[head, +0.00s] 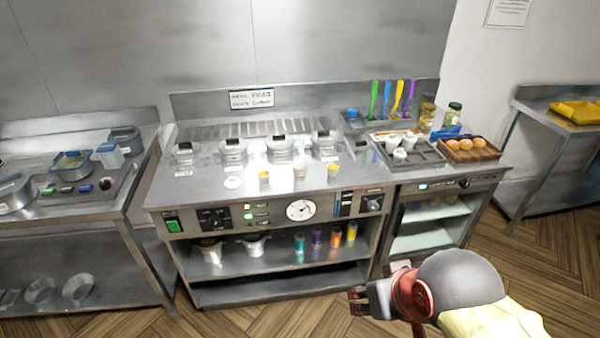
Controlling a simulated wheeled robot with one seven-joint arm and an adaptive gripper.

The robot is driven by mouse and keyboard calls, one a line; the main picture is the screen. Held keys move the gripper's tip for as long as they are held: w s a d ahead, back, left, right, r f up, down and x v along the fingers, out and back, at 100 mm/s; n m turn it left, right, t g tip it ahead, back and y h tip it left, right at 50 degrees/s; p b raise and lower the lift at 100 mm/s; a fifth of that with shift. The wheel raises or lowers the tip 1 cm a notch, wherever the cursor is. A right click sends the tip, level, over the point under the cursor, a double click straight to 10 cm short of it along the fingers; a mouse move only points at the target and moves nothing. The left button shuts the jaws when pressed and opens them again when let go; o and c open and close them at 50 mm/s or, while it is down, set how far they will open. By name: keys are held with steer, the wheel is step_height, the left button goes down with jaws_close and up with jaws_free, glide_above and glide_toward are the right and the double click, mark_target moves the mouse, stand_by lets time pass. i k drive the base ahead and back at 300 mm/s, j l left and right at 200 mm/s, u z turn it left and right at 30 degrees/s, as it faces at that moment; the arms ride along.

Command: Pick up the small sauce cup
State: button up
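Several small cups stand on the steel counter, and I cannot tell which one is the sauce cup. Along the front of the counter are a small cup with yellow content (264,177), a pale cup (300,169) and another yellow-filled cup (334,173). A few white cups (399,155) stand in a grey tray (428,156) on the right. My gripper (356,301) is low at the lower right, in front of the range and below counter height, pointing left. It is well apart from all the cups. Its fingers are too small and dark to tell if they are open.
Lidded steel pots (232,152) line the counter behind the front cups. A wooden tray of round brown items (470,150) and jars (452,115) stand at the right end. Colourful utensils (386,98) stand upright behind. The lower shelf holds coloured cups (317,238). Wooden floor (270,320) lies clear in front.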

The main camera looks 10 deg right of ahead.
mark_target(333, 170)
steer(key=i+j+z, duration=0.2)
steer(key=z, duration=0.2)
steer(key=i+j+z, duration=0.55)
steer(key=j+z, duration=0.2)
